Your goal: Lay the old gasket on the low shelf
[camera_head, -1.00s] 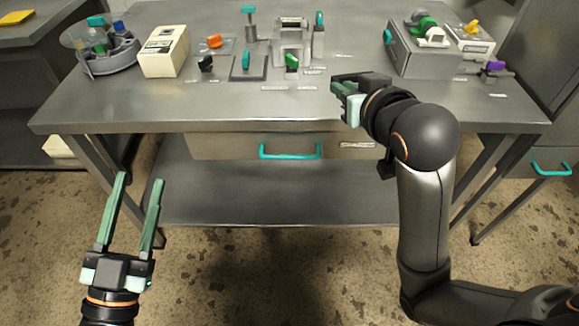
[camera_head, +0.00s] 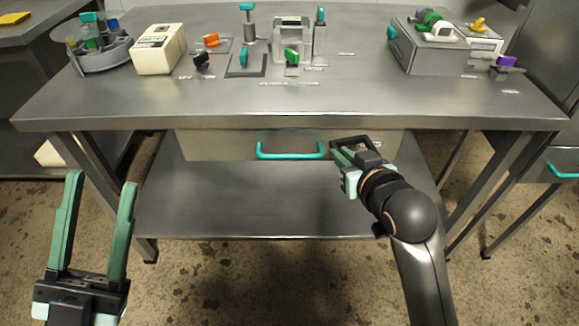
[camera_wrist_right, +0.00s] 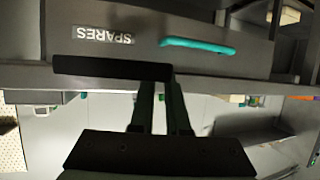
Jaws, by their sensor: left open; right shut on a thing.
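My right gripper (camera_head: 347,160) is shut on a dark gasket (camera_head: 366,143), which looks like a black frame in the head view. They are in front of the drawer, just right of its teal handle and above the level of the low shelf. In the right wrist view the gasket (camera_wrist_right: 112,68) shows edge-on as a dark bar at the fingertips of the gripper (camera_wrist_right: 160,84). The low shelf (camera_head: 260,205) is a bare grey metal sheet under the bench. My left gripper (camera_head: 100,182) is open and empty, at the lower left in front of the bench.
The bench top (camera_head: 300,105) overhangs the shelf. The drawer (camera_head: 215,147), with its teal handle (camera_head: 290,152), is shut; its label reads SPARES in the right wrist view. A grey box (camera_head: 430,57) and other items stand at the back of the bench. The low shelf's visible surface is clear.

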